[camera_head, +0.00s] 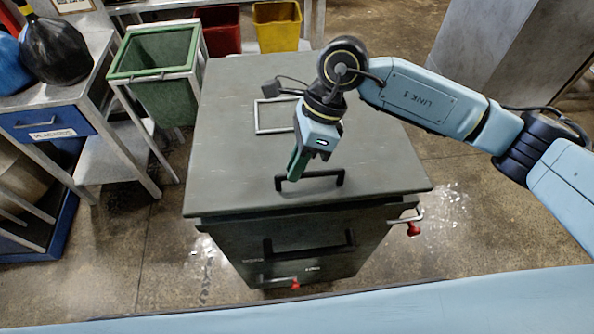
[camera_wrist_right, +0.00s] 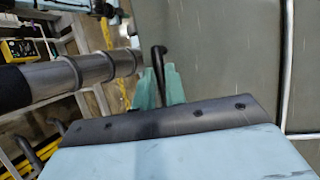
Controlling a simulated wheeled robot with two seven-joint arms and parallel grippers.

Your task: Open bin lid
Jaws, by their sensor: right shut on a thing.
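A large grey-green bin (camera_head: 320,245) stands in the middle of the head view. Its flat lid (camera_head: 230,150) lies over the top and looks down; any small gap at its front edge is hard to tell. A black bar handle (camera_head: 325,174) is on the lid near the front edge. My right gripper (camera_head: 293,176) reaches down from above, its green fingers shut on the left part of this handle. In the right wrist view the fingers (camera_wrist_right: 160,92) are on either side of the black handle (camera_wrist_right: 159,58). My left gripper is not in view.
A second black handle (camera_head: 309,245) and red-tipped latches (camera_head: 413,229) are on the bin's front and right side. A green container (camera_head: 165,85) in a metal frame and a metal table (camera_head: 52,92) stand left. Red (camera_head: 221,32) and yellow (camera_head: 277,27) bins are behind.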

